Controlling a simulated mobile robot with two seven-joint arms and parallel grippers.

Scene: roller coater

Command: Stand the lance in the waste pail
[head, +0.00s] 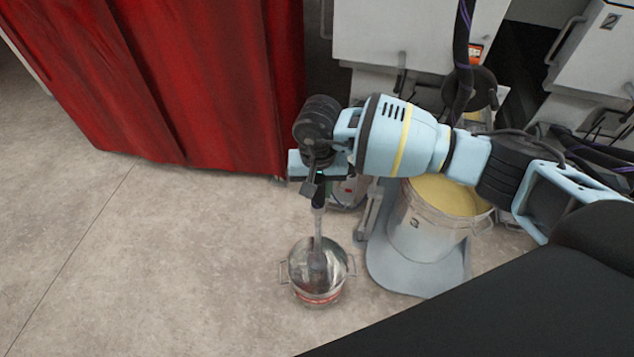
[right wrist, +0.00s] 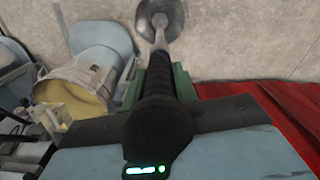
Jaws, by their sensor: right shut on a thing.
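The lance has a grey metal shaft (head: 318,226) and a black grip (right wrist: 160,72). My right gripper (head: 317,190) is shut on the lance near its top and holds it roughly upright, lower end down. The waste pail (head: 301,294) is a small metal pail with side handles and a red band, standing on the floor below the gripper. The lance's lower end shows within the pail's mouth; I cannot tell whether it touches the bottom. In the right wrist view the pail (right wrist: 180,14) is at the top, partly cut off. My left gripper is not in view.
A large bucket (head: 425,236) of yellow stuff stands on a grey base (head: 400,277) right of the pail. A red curtain (head: 215,90) hangs behind at left. White machine housings (head: 415,30) stand at the back. The floor left of the pail is clear.

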